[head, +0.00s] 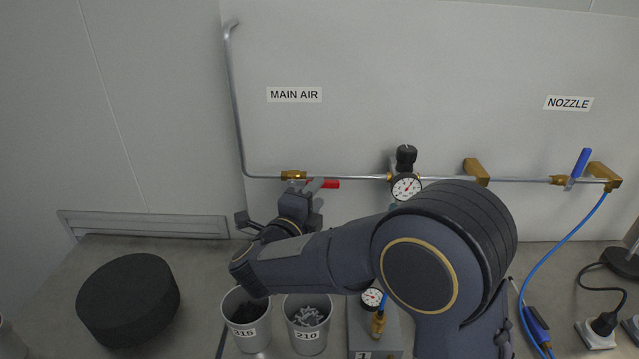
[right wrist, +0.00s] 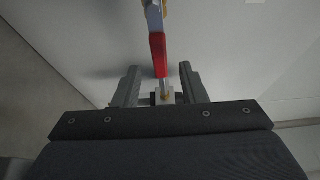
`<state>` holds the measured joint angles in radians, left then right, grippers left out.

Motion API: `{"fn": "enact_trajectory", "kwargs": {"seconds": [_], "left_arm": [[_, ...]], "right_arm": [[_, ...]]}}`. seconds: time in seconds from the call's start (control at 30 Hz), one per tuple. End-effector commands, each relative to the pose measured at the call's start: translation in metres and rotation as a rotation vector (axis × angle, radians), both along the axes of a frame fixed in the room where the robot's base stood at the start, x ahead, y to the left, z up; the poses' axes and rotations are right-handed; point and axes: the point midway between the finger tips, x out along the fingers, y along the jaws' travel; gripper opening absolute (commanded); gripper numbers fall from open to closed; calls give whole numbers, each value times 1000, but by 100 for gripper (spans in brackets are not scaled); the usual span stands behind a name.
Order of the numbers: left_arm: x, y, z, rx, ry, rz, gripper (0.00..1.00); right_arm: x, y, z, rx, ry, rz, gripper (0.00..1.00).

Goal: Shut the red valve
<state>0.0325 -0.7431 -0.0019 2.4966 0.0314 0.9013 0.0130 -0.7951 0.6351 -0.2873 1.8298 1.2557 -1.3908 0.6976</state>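The red valve has a brass body (head: 293,176) on the steel pipe under the MAIN AIR label. Its red handle (head: 331,184) points right, along the pipe. My right gripper (head: 312,190) is at the handle, and its finger partly covers the handle's left part in the head view. In the right wrist view the red handle (right wrist: 158,55) appears in line with the gap between the fingers of my right gripper (right wrist: 160,72). The fingers are apart, with space on both sides of the handle. I cannot tell how deep the handle sits between them. My left gripper is not in view.
A pressure gauge (head: 406,187) and a blue-handled valve (head: 579,167) are farther right on the pipe. Cups labelled 315 (head: 246,322) and 210 (head: 308,322) stand below my right arm. A black round block (head: 128,291) sits at left. A blue hose (head: 560,250) hangs at right.

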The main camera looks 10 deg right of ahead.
Motion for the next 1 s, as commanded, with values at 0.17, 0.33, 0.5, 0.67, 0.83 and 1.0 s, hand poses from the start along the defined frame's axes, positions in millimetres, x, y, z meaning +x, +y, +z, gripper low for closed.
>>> {"fn": "enact_trajectory", "kwargs": {"seconds": [0.17, 0.33, 0.5, 0.67, 0.83, 1.0], "left_arm": [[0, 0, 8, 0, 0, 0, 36], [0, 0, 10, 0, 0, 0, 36], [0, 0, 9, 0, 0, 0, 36], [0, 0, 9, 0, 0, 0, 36], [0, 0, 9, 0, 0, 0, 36], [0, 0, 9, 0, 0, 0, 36]], "right_arm": [[19, -16, 1, -2, 1, -1, 38], [27, -22, 0, 0, 1, 1, 38], [28, -22, 0, 0, 1, 2, 38], [27, -22, 0, 0, 1, 2, 26], [27, -22, 0, -1, 2, 2, 4], [27, -22, 0, -1, 2, 2, 0]]}}
